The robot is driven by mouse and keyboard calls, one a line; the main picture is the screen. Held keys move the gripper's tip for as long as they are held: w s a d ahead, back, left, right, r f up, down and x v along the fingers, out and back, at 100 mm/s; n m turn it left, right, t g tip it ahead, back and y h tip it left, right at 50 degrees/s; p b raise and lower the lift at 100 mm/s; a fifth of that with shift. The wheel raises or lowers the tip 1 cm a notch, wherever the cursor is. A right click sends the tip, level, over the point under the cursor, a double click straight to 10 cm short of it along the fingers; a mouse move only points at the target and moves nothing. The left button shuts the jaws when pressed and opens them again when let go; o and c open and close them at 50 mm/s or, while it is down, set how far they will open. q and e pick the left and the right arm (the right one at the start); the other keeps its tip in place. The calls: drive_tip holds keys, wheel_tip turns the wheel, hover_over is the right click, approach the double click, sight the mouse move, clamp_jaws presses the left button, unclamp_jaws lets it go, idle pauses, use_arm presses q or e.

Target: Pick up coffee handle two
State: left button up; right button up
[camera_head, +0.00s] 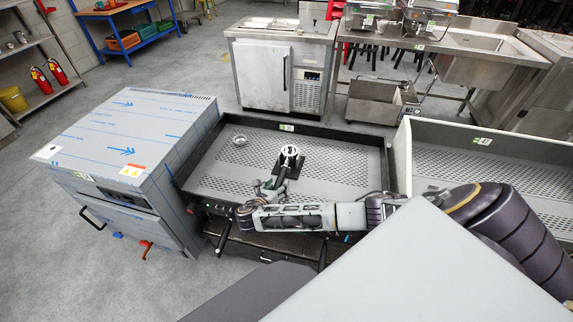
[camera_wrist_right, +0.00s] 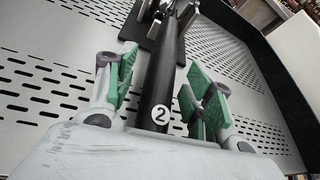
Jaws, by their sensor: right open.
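Coffee handle two (camera_head: 284,168) lies on a perforated metal tray surface (camera_head: 335,160), its round metal head resting at a black stand (camera_head: 297,164). In the right wrist view its black grip (camera_wrist_right: 158,90) carries a white label with the number 2. My right gripper (camera_head: 268,187) reaches in from the right and is open. In the right wrist view its green-padded fingers (camera_wrist_right: 163,80) stand on either side of the black grip, with gaps visible between pads and grip. The handle's near end is hidden behind the gripper body. My left gripper is not in view.
A small round metal piece (camera_head: 239,140) sits on the tray to the left. The tray's raised black rim (camera_head: 300,128) surrounds the surface. A steel cabinet (camera_head: 130,135) stands close on the left, and a second perforated basin (camera_head: 480,175) on the right.

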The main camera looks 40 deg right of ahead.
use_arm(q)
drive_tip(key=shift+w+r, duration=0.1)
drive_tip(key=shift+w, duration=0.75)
use_arm(e)
drive_tip(key=shift+c, duration=0.4)
drive_tip(key=c, duration=1)
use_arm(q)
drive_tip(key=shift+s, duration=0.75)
use_arm(e)
drive_tip(key=shift+r, duration=0.1)
clamp_jaws()
